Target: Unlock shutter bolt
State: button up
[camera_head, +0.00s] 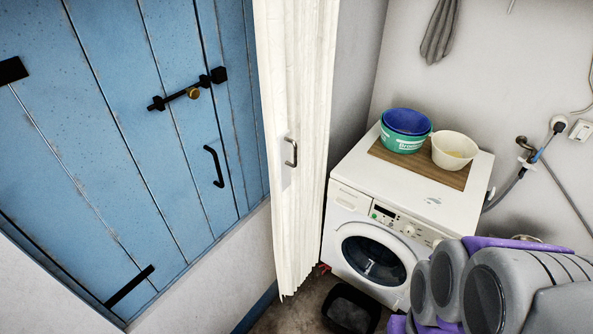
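The blue plank shutter (130,130) fills the left of the view, set in a white wall. Its black shutter bolt (175,98) lies across the planks near the upper right, with a small brass-coloured knob (193,93) on it. The bolt's right end meets a black bracket (218,75). A black pull handle (214,166) is fixed below the bolt. My gripper cannot be made out; grey and purple parts of what looks like my own body (500,285) fill the lower right corner.
A white folding curtain or door (297,130) with a metal handle (291,152) stands just right of the shutter. A washing machine (455,205) stands beyond it, bearing blue and green basins (405,130) and a cream bowl (454,150). A black tub (352,310) sits on the floor.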

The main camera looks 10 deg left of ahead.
aim_at(193, 93)
jog(key=u, duration=1.3)
